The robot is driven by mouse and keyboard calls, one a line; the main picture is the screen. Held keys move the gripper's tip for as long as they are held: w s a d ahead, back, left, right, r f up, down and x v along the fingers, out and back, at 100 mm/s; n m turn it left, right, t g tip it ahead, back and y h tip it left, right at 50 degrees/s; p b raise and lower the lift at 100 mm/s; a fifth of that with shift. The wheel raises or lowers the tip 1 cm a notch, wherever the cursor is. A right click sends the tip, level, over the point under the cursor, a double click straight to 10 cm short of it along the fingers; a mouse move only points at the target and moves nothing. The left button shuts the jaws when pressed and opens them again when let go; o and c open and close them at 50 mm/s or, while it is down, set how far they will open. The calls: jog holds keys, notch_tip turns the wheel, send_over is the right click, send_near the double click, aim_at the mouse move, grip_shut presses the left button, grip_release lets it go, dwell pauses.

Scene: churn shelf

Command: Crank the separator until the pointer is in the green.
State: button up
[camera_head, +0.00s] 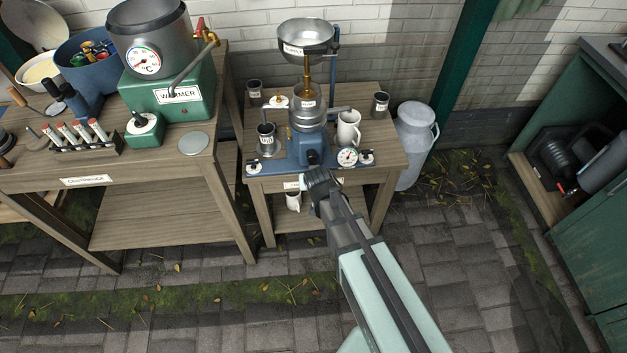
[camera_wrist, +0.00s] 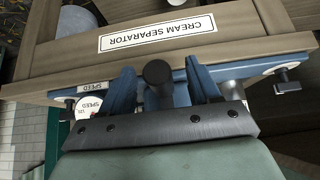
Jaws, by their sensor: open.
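The blue cream separator (camera_head: 308,148) stands on a small wooden table, with a metal bowl (camera_head: 306,38) on top. Its round white speed dial (camera_head: 348,156) is at the base's right front; the pointer is too small to read. The dial also shows partly in the wrist view (camera_wrist: 88,106), beside a SPEED label. A dark round crank knob (camera_head: 313,157) faces me at the front. My gripper (camera_head: 318,176) is at this knob. In the wrist view, the blue fingers of my open gripper (camera_wrist: 160,82) stand on either side of the dark knob (camera_wrist: 158,72), with gaps showing.
A milk can (camera_head: 415,140) is right of the table. The left bench holds a green warmer (camera_head: 172,92) and a tube rack (camera_head: 80,140). The paved floor in front is clear.

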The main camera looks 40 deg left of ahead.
jog(key=v, duration=0.7)
jog(key=shift+s+d+r, duration=0.15)
jog(key=shift+r, duration=0.2)
dwell(0.4)
dwell(0.5)
jog(key=s+d+f+m+g+h, duration=0.1)
jog(key=s+d+f+g+h, duration=0.15)
jog(key=d+f, duration=0.65)
jog(key=s+d+f+g+h, duration=0.25)
jog(key=d+f, duration=0.25)
jog(key=d, duration=0.8)
jog(key=s+d+f+m+g+h, duration=0.1)
jog(key=s+d+f+g+h, duration=0.15)
jog(key=d+f, duration=0.7)
jog(key=s+d+f+m+g, duration=0.1)
jog(key=s+d+f+m, duration=0.1)
jog(key=d, duration=0.5)
jog(key=s+d+f+m+g+y, duration=0.1)
jog(key=s+d+m+g, duration=0.1)
jog(key=s+d, duration=0.3)
jog(key=s+d+f+m+g+y, duration=0.1)
jog(key=s+d+f+m, duration=0.1)
jog(key=d, duration=0.8)
jog(key=shift+s+d+f+m, duration=0.35)
jog(key=shift+s+m, duration=0.15)
jog(key=shift+s, duration=0.15)
